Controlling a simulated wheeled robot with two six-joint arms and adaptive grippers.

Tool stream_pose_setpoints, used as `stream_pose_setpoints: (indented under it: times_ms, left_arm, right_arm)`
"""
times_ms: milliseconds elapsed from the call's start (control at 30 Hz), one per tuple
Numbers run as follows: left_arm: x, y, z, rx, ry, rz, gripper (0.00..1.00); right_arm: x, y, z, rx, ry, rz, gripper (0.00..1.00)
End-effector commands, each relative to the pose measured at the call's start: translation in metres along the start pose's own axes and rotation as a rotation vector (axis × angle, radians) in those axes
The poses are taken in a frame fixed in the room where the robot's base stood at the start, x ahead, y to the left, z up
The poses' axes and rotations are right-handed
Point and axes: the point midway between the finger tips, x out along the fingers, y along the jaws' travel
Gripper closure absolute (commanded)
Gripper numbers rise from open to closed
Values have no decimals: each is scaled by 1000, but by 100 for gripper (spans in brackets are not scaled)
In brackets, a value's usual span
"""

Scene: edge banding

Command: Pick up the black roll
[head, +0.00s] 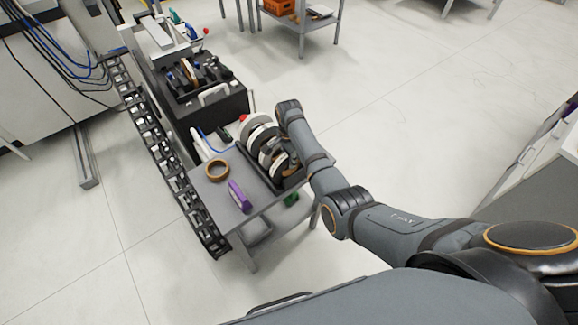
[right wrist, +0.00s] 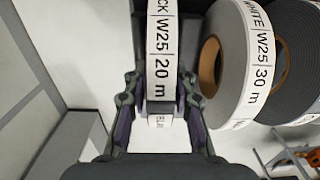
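The black roll (right wrist: 162,50) shows in the right wrist view by its white edge label, which reads "CK W25 20 m". It stands upright in a row of rolls. My right gripper (right wrist: 160,85) has its fingers spread on either side of this roll, and the gap at the fingers looks small. I cannot make out contact with the roll. In the head view my right arm reaches over the rack (head: 262,170) and hides part of the rolls. My left gripper is not in view.
A white roll (right wrist: 238,65) labelled "W25 30 m" stands close on the right in the wrist view. The grey cart (head: 222,200) also bears a brown tape ring (head: 217,169) and a purple item (head: 239,196). A black chain-like conveyor (head: 160,150) runs along its left.

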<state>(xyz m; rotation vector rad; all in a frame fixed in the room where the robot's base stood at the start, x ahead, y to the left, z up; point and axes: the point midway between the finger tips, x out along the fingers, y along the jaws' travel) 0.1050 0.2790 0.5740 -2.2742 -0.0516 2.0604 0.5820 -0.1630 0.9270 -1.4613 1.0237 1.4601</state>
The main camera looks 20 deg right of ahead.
Motion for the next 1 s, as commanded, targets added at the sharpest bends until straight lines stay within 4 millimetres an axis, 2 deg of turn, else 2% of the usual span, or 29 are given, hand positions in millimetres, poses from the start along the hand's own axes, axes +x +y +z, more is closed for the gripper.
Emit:
stream_pose_setpoints:
  times_ms: [33,133,167,567,667,1000]
  left_arm:
    - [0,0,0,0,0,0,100]
    - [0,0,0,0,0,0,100]
    - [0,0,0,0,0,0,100]
    - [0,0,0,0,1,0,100]
    - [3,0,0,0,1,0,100]
    - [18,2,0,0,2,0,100]
  right_arm:
    - [0,0,0,0,0,0,85]
    - [0,0,0,0,0,0,99]
    - [0,0,0,0,0,0,100]
    - [-3,-1,0,0,1,-2,100]
    - [-14,-2,0,0,2,-5,100]
    - [-85,-2,0,0,1,-5,100]
